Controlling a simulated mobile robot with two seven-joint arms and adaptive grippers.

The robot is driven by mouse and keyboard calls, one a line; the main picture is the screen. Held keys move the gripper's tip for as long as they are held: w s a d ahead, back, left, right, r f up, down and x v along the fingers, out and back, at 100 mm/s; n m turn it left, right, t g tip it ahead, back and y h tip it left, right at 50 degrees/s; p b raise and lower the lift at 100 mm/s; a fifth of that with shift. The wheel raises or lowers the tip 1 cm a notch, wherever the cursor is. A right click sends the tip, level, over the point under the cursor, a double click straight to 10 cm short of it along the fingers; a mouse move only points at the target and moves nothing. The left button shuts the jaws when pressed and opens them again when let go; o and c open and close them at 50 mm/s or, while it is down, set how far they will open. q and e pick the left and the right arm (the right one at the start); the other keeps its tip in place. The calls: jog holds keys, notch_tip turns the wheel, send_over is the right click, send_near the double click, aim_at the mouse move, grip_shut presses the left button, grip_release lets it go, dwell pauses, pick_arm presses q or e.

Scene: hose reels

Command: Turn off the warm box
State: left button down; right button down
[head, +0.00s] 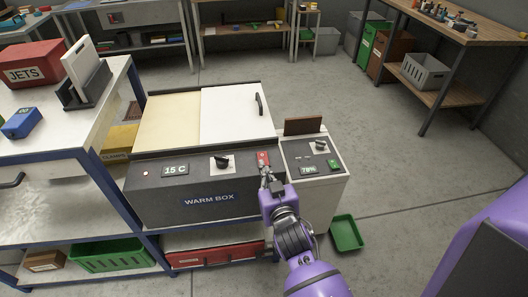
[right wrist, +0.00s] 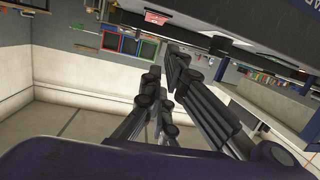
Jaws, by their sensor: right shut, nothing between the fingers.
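The warm box (head: 150,205) has a dark sloped front panel lettered "WARM BOX", a white and cream lid, a display (head: 175,170) reading 15 C and a black knob (head: 222,162). A small red switch (head: 263,158) sits at the panel's right end; a red patch, likely this switch, shows in the right wrist view (right wrist: 156,18). My right gripper (head: 266,178) is shut and empty, just in front of the switch. I cannot tell whether it touches. Its dark fingers (right wrist: 165,72) show below the panel in the right wrist view. My left gripper is not in view.
A narrow white unit (head: 312,185) with its own display, knob and green switch stands close to the right. A green tray (head: 346,233) lies on the floor beyond it. A bench (head: 60,190) with a red JETS box (head: 32,65) stands at left.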

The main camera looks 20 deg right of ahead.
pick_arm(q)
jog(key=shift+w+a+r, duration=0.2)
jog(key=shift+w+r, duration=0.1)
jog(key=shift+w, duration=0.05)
pick_arm(e)
jog(key=shift+w+d+r+m+t+h, duration=0.2)
jog(key=shift+w+d+r+m+h, duration=0.15)
jog(key=shift+d+r, duration=0.3)
jog(key=shift+w+d+r+m+t+h, duration=0.25)
jog(key=shift+w+d+r+m, duration=0.2)
jog(key=shift+d+r, duration=0.15)
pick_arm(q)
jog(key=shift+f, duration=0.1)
pick_arm(e)
send_over(266, 160)
jog(key=shift+f, duration=0.6)
notch_tip(266, 160, down, 3)
jog(key=shift+f, duration=0.5)
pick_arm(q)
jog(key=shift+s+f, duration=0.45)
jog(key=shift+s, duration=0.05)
